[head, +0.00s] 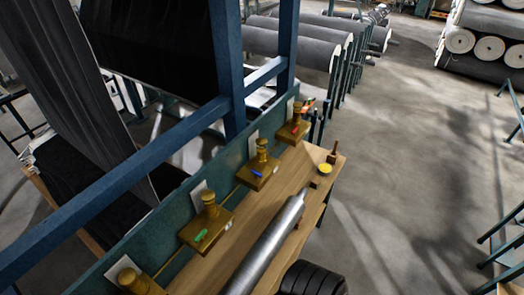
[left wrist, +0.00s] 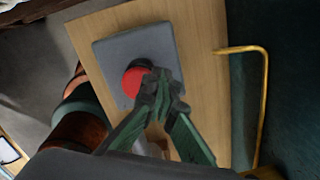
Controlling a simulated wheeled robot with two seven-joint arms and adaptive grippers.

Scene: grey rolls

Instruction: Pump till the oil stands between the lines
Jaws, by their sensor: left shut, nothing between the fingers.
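In the left wrist view a round red knob (left wrist: 132,82) with a dark top edge stands on a grey square plate (left wrist: 108,58) on a wooden board. My left gripper (left wrist: 160,84) is shut and empty, its fingertips at the right side of the knob; I cannot tell whether they touch it. I cannot make out an oil level or lines. My right gripper is not in view.
A metal roller (head: 266,243) lies along the wooden bench (head: 278,192). A small yellow-topped pot (head: 325,169) stands near its far end. Blue frame beams (head: 130,145) cross the left side. A bent brass pipe (left wrist: 264,90) and a red-brown cylinder (left wrist: 84,130) flank the plate.

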